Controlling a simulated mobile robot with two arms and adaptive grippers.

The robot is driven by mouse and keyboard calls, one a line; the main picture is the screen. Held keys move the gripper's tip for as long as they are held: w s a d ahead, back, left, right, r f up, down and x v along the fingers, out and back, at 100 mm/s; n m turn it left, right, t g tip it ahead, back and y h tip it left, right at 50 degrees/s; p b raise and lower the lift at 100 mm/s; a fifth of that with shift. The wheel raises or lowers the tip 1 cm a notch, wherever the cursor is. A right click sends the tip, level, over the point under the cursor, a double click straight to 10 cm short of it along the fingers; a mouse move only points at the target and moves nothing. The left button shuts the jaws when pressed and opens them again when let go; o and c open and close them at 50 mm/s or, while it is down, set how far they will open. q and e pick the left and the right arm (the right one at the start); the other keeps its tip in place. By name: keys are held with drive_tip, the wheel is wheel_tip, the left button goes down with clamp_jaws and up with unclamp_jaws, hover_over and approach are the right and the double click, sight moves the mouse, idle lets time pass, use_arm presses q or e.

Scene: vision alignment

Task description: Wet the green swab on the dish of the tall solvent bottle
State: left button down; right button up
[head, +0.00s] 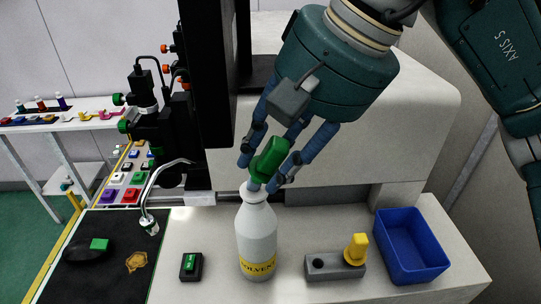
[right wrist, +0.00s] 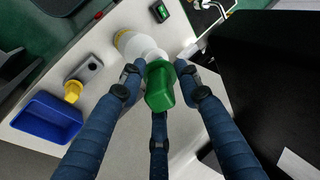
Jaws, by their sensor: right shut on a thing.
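The tall white solvent bottle (head: 257,235), with a yellow "SOLVENT" label, stands upright on the pale bench. Its dish (head: 257,196) is at the top, partly hidden by the swab. My right gripper (head: 266,170) is shut on the green swab (head: 270,156), directly over the bottle top. The swab's lower end is at the dish, tilted; I cannot tell whether it touches. In the right wrist view the swab (right wrist: 159,90) sits between the blue fingers, with the bottle (right wrist: 130,44) behind it. My left gripper is not in view.
A grey block with a yellow knobbed piece (head: 356,248) and a blue bin (head: 408,248) stand right of the bottle. A small dark block with a green top (head: 191,266) and a bent metal spout (head: 150,205) stand left. A black mat (head: 105,275) holds a green-topped black piece.

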sight(270, 139)
drive_tip(key=shift+r+p, duration=2.2)
drive_tip(key=shift+r, duration=0.75)
drive_tip(key=shift+d+r+p, duration=0.15)
drive_tip(key=shift+r+p, duration=0.25)
drive_tip(key=shift+r, duration=0.2)
drive_tip(key=shift+f, duration=0.2)
